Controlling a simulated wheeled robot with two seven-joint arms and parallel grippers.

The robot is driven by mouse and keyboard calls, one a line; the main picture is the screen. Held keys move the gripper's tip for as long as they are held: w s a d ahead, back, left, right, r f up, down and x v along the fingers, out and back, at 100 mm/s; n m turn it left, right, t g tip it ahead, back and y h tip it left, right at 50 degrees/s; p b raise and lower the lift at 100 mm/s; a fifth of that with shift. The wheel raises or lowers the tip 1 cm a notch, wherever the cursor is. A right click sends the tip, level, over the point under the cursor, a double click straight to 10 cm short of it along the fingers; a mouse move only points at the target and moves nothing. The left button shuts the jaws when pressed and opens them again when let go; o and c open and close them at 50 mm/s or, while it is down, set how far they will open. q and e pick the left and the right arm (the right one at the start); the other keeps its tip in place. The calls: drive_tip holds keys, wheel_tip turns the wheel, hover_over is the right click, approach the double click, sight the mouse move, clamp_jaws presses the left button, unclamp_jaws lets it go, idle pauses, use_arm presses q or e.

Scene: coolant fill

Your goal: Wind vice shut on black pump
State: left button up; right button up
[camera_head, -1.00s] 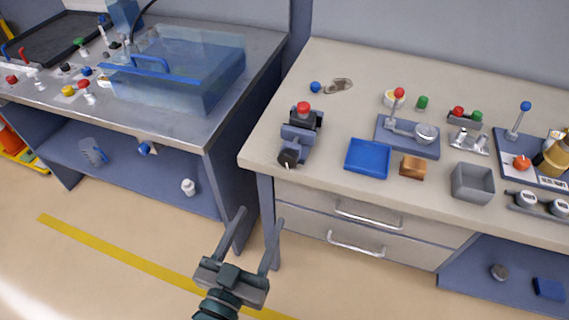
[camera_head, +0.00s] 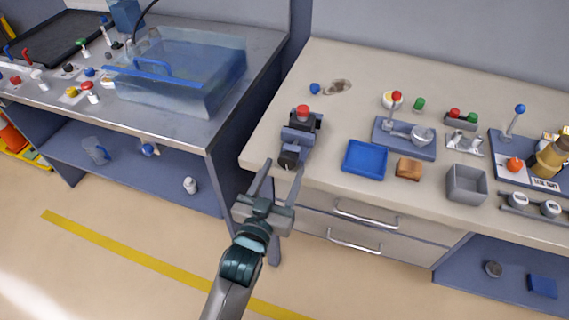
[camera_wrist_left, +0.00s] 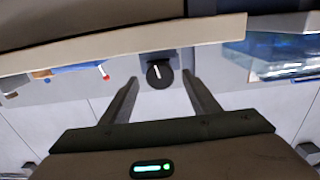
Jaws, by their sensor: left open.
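The blue-grey vice (camera_head: 297,138) sits at the left front corner of the right-hand bench. The black pump (camera_head: 316,120) with a red top sits at the vice's far end; whether the jaws touch it I cannot tell. The vice's round black knob (camera_head: 289,159) faces the bench's front edge. In the left wrist view the knob (camera_wrist_left: 159,74) shows a white mark, roughly centred between the fingertips. My left gripper (camera_head: 283,167) is open and empty, just in front of the knob, its fingers pointing at the vice. My right gripper is not in view.
A blue tray (camera_head: 365,160), a brown block (camera_head: 408,169) and a grey bin (camera_head: 466,184) stand right of the vice. A lever press (camera_head: 404,138) is behind them. Drawer handles (camera_head: 366,214) stick out below the bench edge. A clear blue-tinted box (camera_head: 180,72) stands on the left bench.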

use_arm(q)
drive_tip(key=shift+x, duration=1)
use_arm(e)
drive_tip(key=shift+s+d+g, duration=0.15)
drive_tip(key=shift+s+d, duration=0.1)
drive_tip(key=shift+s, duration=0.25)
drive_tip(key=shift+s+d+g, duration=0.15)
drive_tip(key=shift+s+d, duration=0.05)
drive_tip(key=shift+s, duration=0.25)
use_arm(q)
drive_tip(key=shift+c, duration=0.5)
